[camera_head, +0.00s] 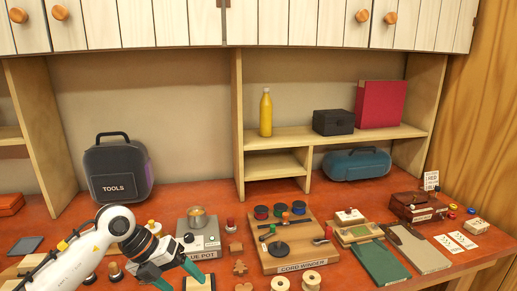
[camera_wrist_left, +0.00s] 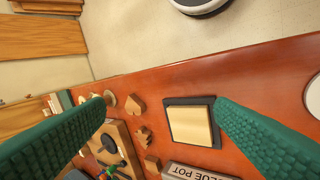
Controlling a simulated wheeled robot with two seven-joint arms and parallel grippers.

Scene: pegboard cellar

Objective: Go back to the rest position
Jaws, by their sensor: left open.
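My left arm comes in from the lower left in the head view. My left gripper (camera_head: 179,277) is above the front of the red-brown workbench (camera_head: 356,272), its teal fingers spread with nothing seen between them. In the left wrist view the gripper (camera_wrist_left: 158,106) shows its two green fingers wide apart. My right gripper is in neither view.
The glue pot station (camera_head: 203,244) stands just behind the gripper. The cord winder board (camera_head: 290,249) with spools is to its right. A tools bag (camera_head: 118,172) stands at the back left. Green and grey folders (camera_head: 379,263) lie at the right.

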